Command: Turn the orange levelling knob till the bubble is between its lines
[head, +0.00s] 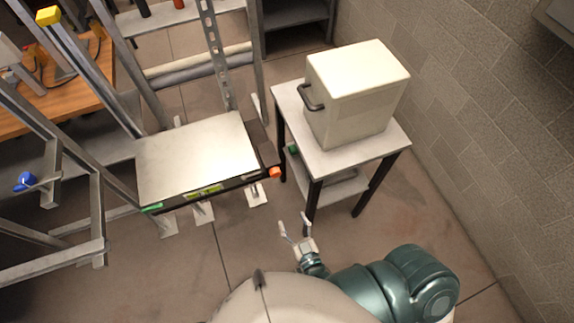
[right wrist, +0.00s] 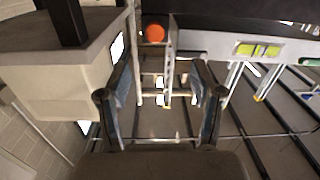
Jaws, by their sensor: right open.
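The orange knob (head: 275,173) is at the right end of the front edge of a flat metal-topped unit (head: 195,158). In the right wrist view the orange knob (right wrist: 154,33) is at the upper middle, beyond my fingers. The yellow-green bubble vial (head: 204,192) is on the same front edge, left of the knob. It also shows in the right wrist view (right wrist: 258,50), where dark lines are visible, but I cannot tell exactly where the bubble sits. My right gripper (head: 294,228) is open and empty, in front of and below the knob, apart from it. My left gripper is not in view.
A small table (head: 345,158) carrying a cream box (head: 350,100) with a dark handle stands right of the unit. Metal frame posts (head: 75,60) and a blue knob (head: 26,181) are at the left. A block wall (head: 480,120) bounds the right. Floor in front of the unit is clear.

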